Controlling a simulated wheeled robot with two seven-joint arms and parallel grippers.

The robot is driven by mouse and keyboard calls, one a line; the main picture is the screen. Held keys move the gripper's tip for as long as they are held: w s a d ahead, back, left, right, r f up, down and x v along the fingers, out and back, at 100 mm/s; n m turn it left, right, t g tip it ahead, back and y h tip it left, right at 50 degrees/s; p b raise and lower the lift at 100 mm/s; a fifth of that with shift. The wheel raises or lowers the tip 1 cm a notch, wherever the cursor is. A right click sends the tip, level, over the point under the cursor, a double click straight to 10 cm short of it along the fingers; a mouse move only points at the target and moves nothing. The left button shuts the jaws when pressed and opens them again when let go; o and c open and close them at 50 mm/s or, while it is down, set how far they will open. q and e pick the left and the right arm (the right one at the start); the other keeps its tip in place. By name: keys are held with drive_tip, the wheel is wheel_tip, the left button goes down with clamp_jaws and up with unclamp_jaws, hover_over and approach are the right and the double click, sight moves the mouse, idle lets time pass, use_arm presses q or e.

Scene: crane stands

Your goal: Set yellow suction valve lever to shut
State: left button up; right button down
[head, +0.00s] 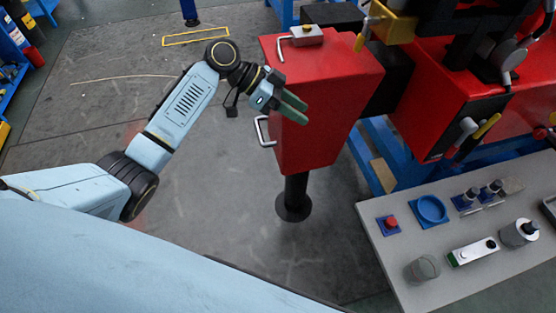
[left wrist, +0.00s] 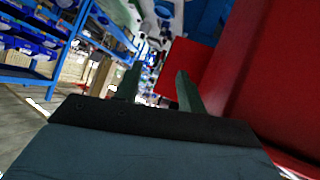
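A smaller yellow handle (head: 360,41) hangs near a yellow block at the top. I cannot tell for certain which one is the suction valve lever. My left gripper (head: 304,110) is in front of the red box, well left of both yellow handles. In the left wrist view its two green fingers (left wrist: 157,76) are apart with nothing between them. My right gripper is not in view.
The red box (head: 312,150) with metal handles stands on a black post close to my left gripper. A grey table (head: 400,262) at the lower right holds a red button, a blue ring and several small parts. Blue beams (head: 375,150) support the machine. Floor at left is mostly clear.

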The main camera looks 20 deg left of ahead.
use_arm(q)
wheel_tip(320, 180, down, 16)
drive_tip(key=s+a+n+t+y+b, duration=0.1)
drive_tip(key=a+n+y, duration=0.1)
drive_tip(key=n, duration=0.3)
drive_tip(key=shift+a+r+b, duration=0.15)
drive_tip(key=shift+a+b, duration=0.15)
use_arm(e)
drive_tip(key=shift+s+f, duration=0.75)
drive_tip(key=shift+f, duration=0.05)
use_arm(q)
drive_tip(key=shift+s, duration=0.1)
